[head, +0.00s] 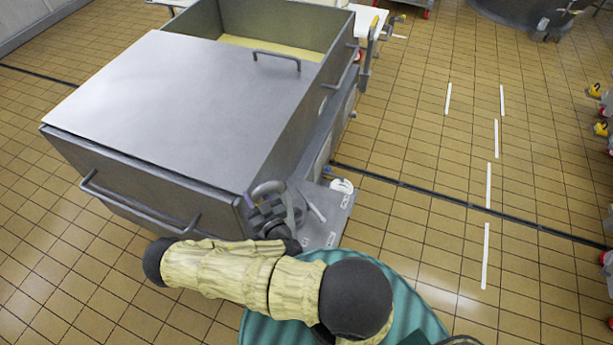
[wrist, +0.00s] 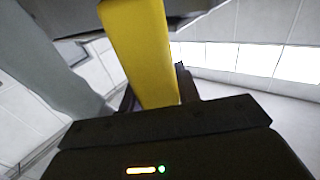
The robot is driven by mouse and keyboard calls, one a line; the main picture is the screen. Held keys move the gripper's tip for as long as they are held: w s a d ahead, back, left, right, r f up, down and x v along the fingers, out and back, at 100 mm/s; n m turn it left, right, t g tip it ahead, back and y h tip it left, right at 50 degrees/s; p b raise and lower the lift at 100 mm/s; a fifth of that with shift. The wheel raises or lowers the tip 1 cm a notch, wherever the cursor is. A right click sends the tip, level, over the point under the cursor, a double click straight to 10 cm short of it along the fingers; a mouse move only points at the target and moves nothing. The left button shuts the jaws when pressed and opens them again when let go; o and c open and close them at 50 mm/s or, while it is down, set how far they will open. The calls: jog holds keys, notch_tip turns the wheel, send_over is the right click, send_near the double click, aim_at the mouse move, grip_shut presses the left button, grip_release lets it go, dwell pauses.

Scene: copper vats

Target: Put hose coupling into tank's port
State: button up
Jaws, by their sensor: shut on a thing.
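The tank (head: 170,95) is a large grey steel vat with a flat lid over its near part. My arm reaches to its near right corner, where my gripper (head: 266,208) is small and partly hidden among grey fittings. In the wrist view, my gripper (wrist: 157,93) is shut on a yellow bar (wrist: 137,45) that stands up between the fingers. I cannot tell whether this bar is part of the hose coupling. A grey ring-like fitting (head: 268,187) shows beside the gripper. I cannot make out the tank's port for certain.
A grey panel with labels (head: 332,212) lies right of my gripper. A lid handle (head: 277,57) and a front rail (head: 140,212) stick out from the tank. Tiled floor (head: 430,130) is clear to the right; equipment with red wheels (head: 604,130) stands at the right edge.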

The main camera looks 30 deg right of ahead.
jog(key=shift+d, duration=0.15)
jog(key=w+d+f+m+g+h+b, duration=0.2)
jog(key=d+f+m+g+h+b, duration=0.2)
jog(key=b, duration=0.7)
jog(key=w+d+f+m+g+h+b, duration=0.3)
jog(key=d+f+m+g+h+b, duration=0.2)
jog(key=d+m+g+h+b, duration=0.3)
jog(key=d+m+h+b, duration=0.2)
jog(key=d+h+b, duration=0.2)
jog(key=h, duration=0.1)
jog(key=shift+d, duration=0.35)
jog(key=shift+f, duration=0.1)
